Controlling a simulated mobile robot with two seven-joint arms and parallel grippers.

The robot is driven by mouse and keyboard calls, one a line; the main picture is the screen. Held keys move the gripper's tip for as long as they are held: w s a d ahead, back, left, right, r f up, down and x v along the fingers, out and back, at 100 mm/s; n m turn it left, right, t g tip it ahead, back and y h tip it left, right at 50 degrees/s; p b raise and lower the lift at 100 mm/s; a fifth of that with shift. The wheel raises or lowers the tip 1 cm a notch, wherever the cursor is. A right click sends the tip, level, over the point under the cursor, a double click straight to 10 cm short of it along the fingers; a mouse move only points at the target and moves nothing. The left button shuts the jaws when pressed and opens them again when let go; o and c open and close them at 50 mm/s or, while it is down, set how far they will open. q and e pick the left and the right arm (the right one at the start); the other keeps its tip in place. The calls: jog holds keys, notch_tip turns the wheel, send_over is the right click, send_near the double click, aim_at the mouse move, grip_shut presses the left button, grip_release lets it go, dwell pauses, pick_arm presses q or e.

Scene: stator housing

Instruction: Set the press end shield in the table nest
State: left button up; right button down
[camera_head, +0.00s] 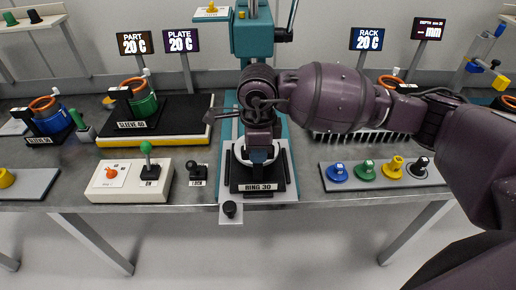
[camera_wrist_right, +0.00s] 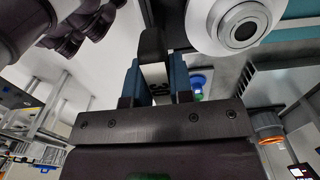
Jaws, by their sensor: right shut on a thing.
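My right gripper (camera_head: 258,140) points down at the middle of the press, over the black block labelled RING 30 (camera_head: 258,187). A white round part (camera_head: 240,156) shows behind and beside its fingers, mostly hidden by them. In the right wrist view, the gripper's blue fingers (camera_wrist_right: 156,82) are shut on a dark piece with a pale label (camera_wrist_right: 156,72). I cannot tell whether this piece is the end shield. A white disc with a stepped hub (camera_wrist_right: 238,25) is at the top right there, apart from the fingers. My left gripper is not in view.
The teal press (camera_head: 253,35) stands behind my gripper. A control box with a green-knobbed lever (camera_head: 130,182) is to the left, and a black mat with a sleeve (camera_head: 180,112) lies behind it. A tray of coloured knobs (camera_head: 375,173) is on the right.

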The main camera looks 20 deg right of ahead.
jog(key=c, duration=1)
grip_release()
jog(key=shift+f, duration=0.1)
notch_tip(320, 180, up, 12)
